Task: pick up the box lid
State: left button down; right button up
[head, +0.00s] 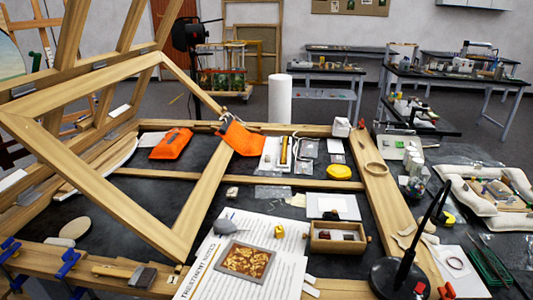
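A small open wooden box (318,244) stands on the dark worktable, right of a printed sheet, with small items inside. Directly behind it lies a flat pale panel with a white middle (323,206); it may be the box lid, but I cannot tell for sure. A gilt fragment (246,260) in a thin dark border lies on the printed sheet (207,279), left of the box. Neither of my grippers shows in the head view.
A large wooden frame (184,227) leans over the left side. A black lamp (397,277) stands at the front right. An orange pouch (171,144), a yellow round object (339,172) and a white padded tray (470,211) lie around. Dark tabletop shows behind the printed sheet.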

aim_at(346, 207)
jog(key=i+j, duration=0.9)
jog(key=j, duration=0.15)
jog(key=z, duration=1.5)
